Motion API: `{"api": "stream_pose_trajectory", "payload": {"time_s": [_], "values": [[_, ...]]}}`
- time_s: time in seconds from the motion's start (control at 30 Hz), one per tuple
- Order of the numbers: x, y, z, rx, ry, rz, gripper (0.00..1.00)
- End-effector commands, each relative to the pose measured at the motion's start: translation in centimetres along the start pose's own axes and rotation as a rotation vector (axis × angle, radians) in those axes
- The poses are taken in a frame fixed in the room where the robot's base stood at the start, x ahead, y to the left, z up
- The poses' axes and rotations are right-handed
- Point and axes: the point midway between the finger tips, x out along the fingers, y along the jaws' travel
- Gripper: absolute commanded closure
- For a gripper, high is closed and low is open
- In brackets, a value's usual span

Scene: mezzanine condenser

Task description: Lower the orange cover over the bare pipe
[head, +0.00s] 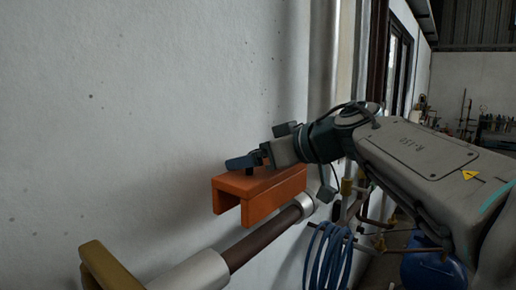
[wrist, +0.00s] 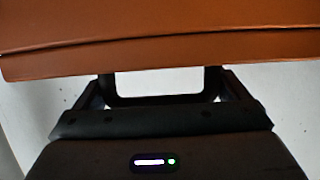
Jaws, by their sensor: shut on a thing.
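The orange cover (head: 262,193) is a channel shape with its open side facing down. It shows above the bare pipe (head: 262,243) in the head view, and a gap shows between them. The bare pipe is dark brown and lies between a pale sleeve at the lower left and a light metal collar. My gripper (head: 256,161) is at the top of the cover and shut on it. In the wrist view the cover (wrist: 160,40) fills the upper part, beyond my gripper (wrist: 160,88). The exact grip point on the cover is hidden.
A white wall (head: 150,110) stands close behind the pipe. A yellow-brown bracket (head: 105,268) is at the lower left. A coiled blue hose (head: 330,255) hangs right of the pipe, near brass fittings (head: 347,187). A blue tank (head: 428,268) stands at the lower right.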

Motion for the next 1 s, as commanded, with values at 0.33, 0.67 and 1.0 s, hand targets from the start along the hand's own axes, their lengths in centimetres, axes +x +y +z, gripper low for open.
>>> {"api": "stream_pose_trajectory", "payload": {"time_s": [0.33,0.67,1.0], "values": [[1.2,0.0,3.3,0.001,0.002,0.0,0.38],[1.6,0.0,4.4,0.0,0.001,0.001,0.38],[1.6,0.0,4.4,-0.001,0.002,0.0,0.38]]}}
